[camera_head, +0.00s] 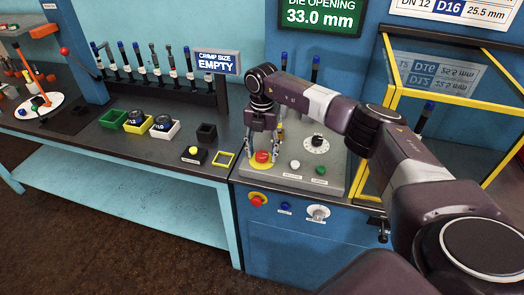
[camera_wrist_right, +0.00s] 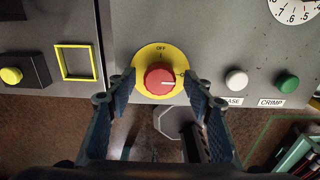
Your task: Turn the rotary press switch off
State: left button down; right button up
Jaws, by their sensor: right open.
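The rotary press switch is a red knob (camera_wrist_right: 160,79) on a round yellow plate (camera_wrist_right: 141,60), on the grey panel top. In the wrist view its white mark points right, and a small label at the plate's top seems to read OFF. In the head view the red knob (camera_head: 262,156) shows below my right gripper (camera_head: 262,153). In the wrist view my right gripper (camera_wrist_right: 155,92) is open, its fingers left and right of the knob with gaps showing. Whether a fingertip touches the plate I cannot tell. My left gripper is not in view.
A white button (camera_head: 295,165), a green button (camera_head: 321,171) and a dial (camera_head: 316,144) are right of the switch. A yellow button box (camera_head: 194,155) and yellow square frame (camera_head: 223,159) are left. Another red button (camera_head: 258,200) is on the cabinet front. A yellow-framed guard (camera_head: 391,75) stands right.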

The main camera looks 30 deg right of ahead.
jog(key=c, duration=1.2)
jog(key=shift+o, duration=0.2)
jog(key=shift+n, duration=0.4)
jog(key=n+b, duration=0.1)
jog(key=n, duration=0.2)
jog(key=shift+b, duration=0.4)
jog(key=n+b, duration=0.1)
jog(key=n, duration=0.4)
jog(key=n+b, duration=0.1)
jog(key=n, duration=0.3)
jog(key=shift+n+b, duration=0.3)
jog(key=shift+w+n+b, duration=0.1)
jog(key=shift+n+b, duration=0.35)
jog(key=shift+n, duration=1.85)
jog(key=shift+r, duration=0.1)
